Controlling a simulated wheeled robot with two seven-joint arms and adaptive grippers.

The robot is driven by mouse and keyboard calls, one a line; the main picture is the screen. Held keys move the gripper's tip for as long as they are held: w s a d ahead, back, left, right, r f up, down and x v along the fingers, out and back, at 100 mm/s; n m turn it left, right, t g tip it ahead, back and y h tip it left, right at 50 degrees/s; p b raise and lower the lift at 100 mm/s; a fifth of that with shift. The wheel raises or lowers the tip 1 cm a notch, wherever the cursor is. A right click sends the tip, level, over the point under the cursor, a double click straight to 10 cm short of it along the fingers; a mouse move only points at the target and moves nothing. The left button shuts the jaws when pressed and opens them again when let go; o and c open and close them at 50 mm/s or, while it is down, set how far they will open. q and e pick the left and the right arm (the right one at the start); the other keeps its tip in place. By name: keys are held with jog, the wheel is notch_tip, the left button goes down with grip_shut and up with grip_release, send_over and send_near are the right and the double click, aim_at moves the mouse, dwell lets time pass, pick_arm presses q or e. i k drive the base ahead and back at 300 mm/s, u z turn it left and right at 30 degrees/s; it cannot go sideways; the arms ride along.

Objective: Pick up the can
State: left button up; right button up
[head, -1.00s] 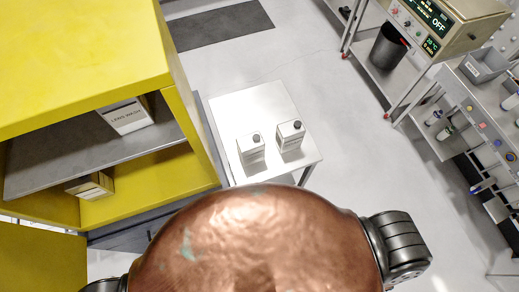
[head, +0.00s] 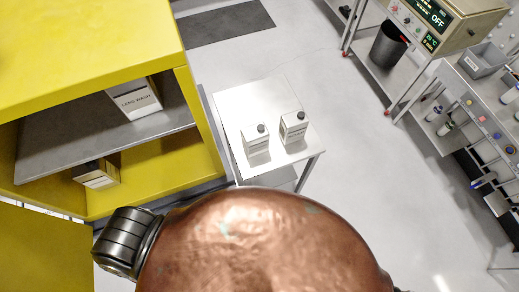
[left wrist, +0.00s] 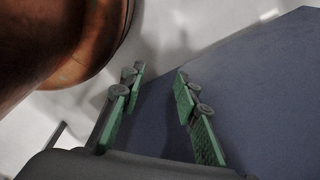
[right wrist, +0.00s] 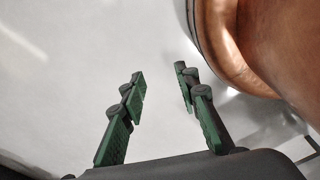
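Two white rectangular cans with black caps stand upright on a small white table in the head view: a left can (head: 256,143) and a right can (head: 293,129). A white container labelled "LENS WASH" (head: 136,101) is on the grey shelf of the yellow cabinet, and another labelled container (head: 97,177) is on the cabinet floor. My left gripper (left wrist: 160,75) is open and empty in the left wrist view, over a dark blue-grey surface. My right gripper (right wrist: 160,76) is open and empty in the right wrist view, above pale floor. Neither gripper shows in the head view.
The yellow cabinet (head: 95,60) stands left of the small white table (head: 240,101). A black bin (head: 388,46) and a metal rack with bottles (head: 432,112) are at the right. The pale floor between table and rack is clear.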

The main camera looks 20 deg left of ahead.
aim_at(255, 138)
jog(key=k, duration=0.9)
jog(key=u, duration=1.05)
jog(key=i, duration=0.5)
jog(key=u, duration=0.05)
